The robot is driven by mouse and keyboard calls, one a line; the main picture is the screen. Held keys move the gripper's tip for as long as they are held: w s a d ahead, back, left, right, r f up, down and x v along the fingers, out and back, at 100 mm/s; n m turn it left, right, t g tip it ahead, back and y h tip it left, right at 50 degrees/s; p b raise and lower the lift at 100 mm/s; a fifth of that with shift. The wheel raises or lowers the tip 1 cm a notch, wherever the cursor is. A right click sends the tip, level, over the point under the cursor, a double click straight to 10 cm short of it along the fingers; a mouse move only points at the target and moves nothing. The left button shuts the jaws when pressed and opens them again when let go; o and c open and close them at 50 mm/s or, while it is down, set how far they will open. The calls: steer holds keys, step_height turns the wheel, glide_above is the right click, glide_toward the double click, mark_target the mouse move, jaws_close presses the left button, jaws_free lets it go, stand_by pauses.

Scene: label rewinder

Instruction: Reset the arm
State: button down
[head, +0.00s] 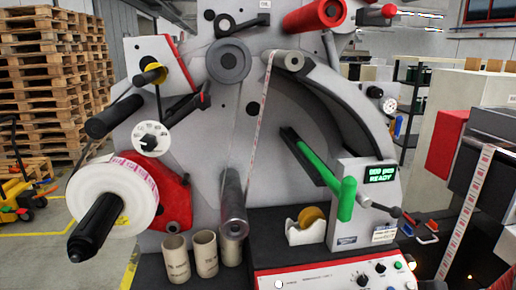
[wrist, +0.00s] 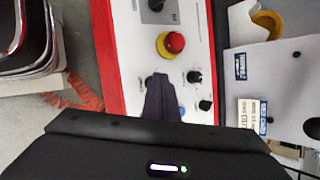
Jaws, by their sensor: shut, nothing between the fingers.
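My gripper (wrist: 162,97) shows in the wrist view as a dark body at the bottom with narrow dark fingers pointing up. The fingers are together with nothing between them. They appear in front of the red-edged white control panel (wrist: 119,60). Whether they touch it cannot be told. I cannot make out my gripper in the head view. The label rewinder (head: 290,100) fills the middle of the head view, with a white label roll (head: 90,190) at left and a green lever (head: 345,198) at right.
A red emergency button (wrist: 171,43) and black knobs (wrist: 195,76) stand near my fingers. A tape dispenser (head: 306,232) sits behind the panel, beside the display box (head: 350,235). Cardboard cores (head: 204,254) stand at left. A coiled red cable (wrist: 85,95) lies at the wrist view's left.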

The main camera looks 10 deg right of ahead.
steer(key=s+a+r+n+h, duration=0.1)
steer(key=s+a+r+n, duration=0.2)
steer(key=a+n, duration=0.3)
steer(key=s+a+r+n+g+h, duration=0.1)
steer(key=s+a+r+n, duration=0.1)
steer(key=a+r+n, duration=0.4)
steer(key=s+a+r+n+g+h, duration=0.1)
steer(key=a+r+n, duration=0.4)
steer(key=a, duration=0.7)
steer(key=s+n+h, duration=0.1)
steer(key=s+n, duration=0.1)
steer(key=shift+s+r, duration=0.15)
steer(key=shift+s, duration=0.2)
steer(key=shift+s, duration=0.1)
